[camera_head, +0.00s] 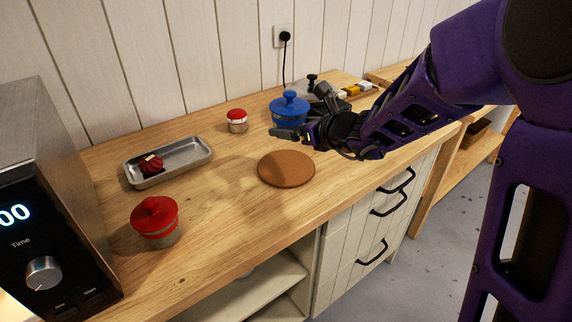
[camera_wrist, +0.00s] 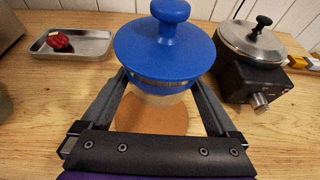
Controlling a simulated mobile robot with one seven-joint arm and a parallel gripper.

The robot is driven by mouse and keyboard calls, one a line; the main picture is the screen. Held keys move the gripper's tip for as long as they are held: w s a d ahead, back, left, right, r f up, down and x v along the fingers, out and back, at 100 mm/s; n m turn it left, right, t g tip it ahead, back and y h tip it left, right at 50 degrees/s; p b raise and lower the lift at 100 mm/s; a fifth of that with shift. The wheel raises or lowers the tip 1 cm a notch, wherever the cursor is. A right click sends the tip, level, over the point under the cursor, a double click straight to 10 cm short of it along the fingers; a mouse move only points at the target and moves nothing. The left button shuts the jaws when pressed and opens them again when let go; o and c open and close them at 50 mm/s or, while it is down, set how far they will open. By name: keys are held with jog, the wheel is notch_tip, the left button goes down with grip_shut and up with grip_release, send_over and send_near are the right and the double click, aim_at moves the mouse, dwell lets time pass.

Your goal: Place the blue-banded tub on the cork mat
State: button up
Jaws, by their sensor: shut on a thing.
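The blue-banded tub, with a blue lid and round knob, shows in the wrist view (camera_wrist: 165,55) and the head view (camera_head: 289,108). My gripper (camera_wrist: 158,88) is shut on it, one finger on each side, below the lid. In the head view my gripper (camera_head: 290,131) partly hides its lower body. The tub is upright and appears raised above the counter. The round brown cork mat (camera_head: 286,169) lies bare on the counter. In the wrist view the mat (camera_wrist: 152,118) shows below the tub, between the fingers.
A metal tray (camera_head: 190,156) holds a small red item (camera_head: 151,165). Two red-lidded tubs stand on the counter, one small (camera_head: 237,121) and one larger in front (camera_head: 155,221). A black-knobbed metal pot on a dark base (camera_wrist: 253,60) stands at right. A microwave (camera_head: 45,200) bounds the left.

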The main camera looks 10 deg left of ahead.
aim_at(289, 168)
jog(key=shift+a+f, duration=0.2)
jog(key=shift+a, duration=0.15)
notch_tip(289, 168, down, 9)
jog(key=shift+f+b, duration=0.15)
jog(key=shift+b, duration=1.1)
jog(key=shift+f, duration=0.1)
jog(key=shift+f+b, duration=0.15)
jog(key=shift+b, duration=0.15)
jog(key=o, duration=0.9)
jog(key=shift+o, duration=0.2)
jog(key=shift+r+p, duration=0.35)
jog(key=shift+p, duration=0.05)
jog(key=p+v, duration=0.1)
jog(key=v, duration=1.1)
jog(key=shift+f, duration=0.1)
